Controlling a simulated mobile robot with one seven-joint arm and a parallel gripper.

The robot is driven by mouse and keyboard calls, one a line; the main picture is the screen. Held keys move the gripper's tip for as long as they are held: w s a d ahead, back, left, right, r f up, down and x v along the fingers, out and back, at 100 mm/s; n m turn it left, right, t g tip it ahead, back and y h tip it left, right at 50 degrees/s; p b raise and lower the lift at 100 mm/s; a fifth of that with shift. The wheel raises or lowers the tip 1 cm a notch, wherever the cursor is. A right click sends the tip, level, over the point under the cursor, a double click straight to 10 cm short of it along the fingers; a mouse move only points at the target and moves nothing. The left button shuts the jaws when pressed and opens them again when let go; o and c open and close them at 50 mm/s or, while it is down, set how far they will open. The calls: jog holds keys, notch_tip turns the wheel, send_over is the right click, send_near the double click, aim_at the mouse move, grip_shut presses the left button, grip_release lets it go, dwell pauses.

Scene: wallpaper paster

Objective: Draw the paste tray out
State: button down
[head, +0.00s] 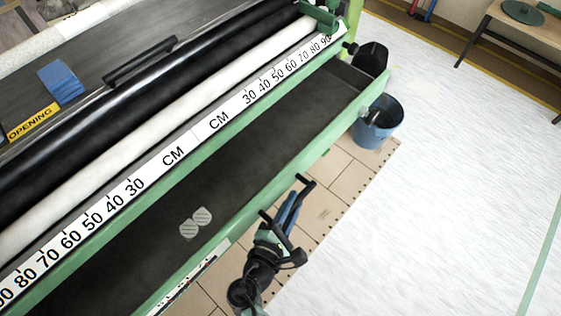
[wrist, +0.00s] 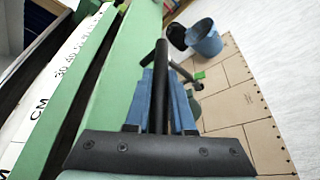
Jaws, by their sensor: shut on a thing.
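The paste tray (head: 265,135) is a long dark trough with a green front wall, running diagonally under the CM scale in the head view. Its dark inside shows along its length. In the wrist view the tray's green front (wrist: 125,65) runs along the left. A black bar handle (head: 306,182) stands off the tray's front. My gripper (head: 291,206) is shut on this handle, beside the green front. In the wrist view the blue fingers of my gripper (wrist: 161,85) lie on both sides of the black handle bar (wrist: 161,58). Part of the handle is hidden by the fingers.
The machine has a black roller, a white roller and a CM scale (head: 173,155). A blue bucket (head: 377,125) stands on the floor near the tray's far end. A blue cloth (head: 60,82) lies on top. The pale floor at right is clear, with a table (head: 520,25) at the back.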

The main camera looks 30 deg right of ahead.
jog(key=shift+s+d+p, duration=0.1)
jog(key=shift+s+d, duration=0.2)
jog(key=shift+s, duration=0.5)
jog(key=shift+s+d+p, duration=0.1)
jog(key=shift+s+d, duration=0.2)
jog(key=shift+s, duration=0.55)
jog(key=shift+s+d+p, duration=0.1)
jog(key=shift+s+d, duration=0.2)
jog(key=shift+s, duration=0.5)
jog(key=c, duration=0.8)
grip_release()
jog(key=shift+o, duration=0.2)
jog(key=v, duration=1.3)
jog(key=shift+p, duration=0.35)
